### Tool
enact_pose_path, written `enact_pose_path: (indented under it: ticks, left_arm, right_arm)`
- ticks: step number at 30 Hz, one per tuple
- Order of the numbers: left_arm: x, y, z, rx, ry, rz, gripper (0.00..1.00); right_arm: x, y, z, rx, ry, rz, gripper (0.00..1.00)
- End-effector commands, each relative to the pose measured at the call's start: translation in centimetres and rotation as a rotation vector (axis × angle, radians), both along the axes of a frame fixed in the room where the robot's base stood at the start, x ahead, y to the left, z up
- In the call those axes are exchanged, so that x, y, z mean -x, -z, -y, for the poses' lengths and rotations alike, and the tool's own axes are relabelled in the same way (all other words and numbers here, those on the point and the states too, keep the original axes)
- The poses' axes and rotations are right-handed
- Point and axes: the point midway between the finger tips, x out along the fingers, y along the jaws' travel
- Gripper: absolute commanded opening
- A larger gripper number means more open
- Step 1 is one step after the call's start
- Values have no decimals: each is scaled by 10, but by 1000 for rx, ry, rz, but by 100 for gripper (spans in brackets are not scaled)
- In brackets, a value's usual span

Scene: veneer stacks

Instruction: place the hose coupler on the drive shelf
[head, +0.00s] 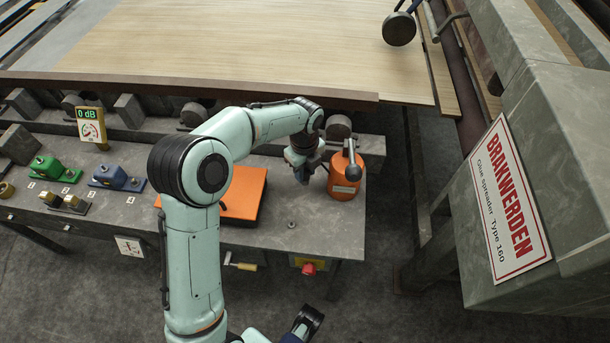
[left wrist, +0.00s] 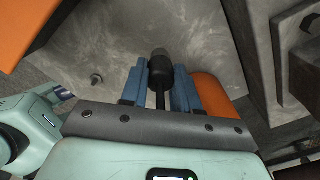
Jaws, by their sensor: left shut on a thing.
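My left gripper (head: 303,171) is over the right end of the grey bench, between the orange block and the orange canister. In the left wrist view its blue fingers (left wrist: 160,90) are shut on a dark, short cylinder with a thin black stem (left wrist: 160,68). This seems to be the hose coupler, held above the bench top; in the head view I cannot make it out clearly. No surface is labelled as the drive shelf, so I cannot tell which one it is. A dark end of my right arm (head: 308,321) shows at the bottom; its jaws are unclear.
The orange canister (head: 343,188) with a metal lever stands just right of my left gripper. An orange block (head: 246,190) lies left, partly behind my arm. Green (head: 54,170) and blue (head: 117,177) fittings stand farther left. The grey Brakwerden machine (head: 540,180) fills the right.

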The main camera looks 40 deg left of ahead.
Motion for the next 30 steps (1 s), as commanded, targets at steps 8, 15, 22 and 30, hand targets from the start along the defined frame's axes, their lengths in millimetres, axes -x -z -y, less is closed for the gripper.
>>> enact_pose_path:
  ticks: [8,15,22,30]
  left_arm:
    - [0,25,0,0,-1,1,0]
    - [0,25,0,0,-1,1,0]
    - [0,27,0,0,-1,0,56]
    - [0,24,0,0,-1,1,56]
  right_arm:
    - [-2,4,0,0,1,6,64]
    - [-2,4,0,2,1,7,64]
    - [-2,4,0,1,2,8,64]
    - [-2,4,0,2,1,7,64]
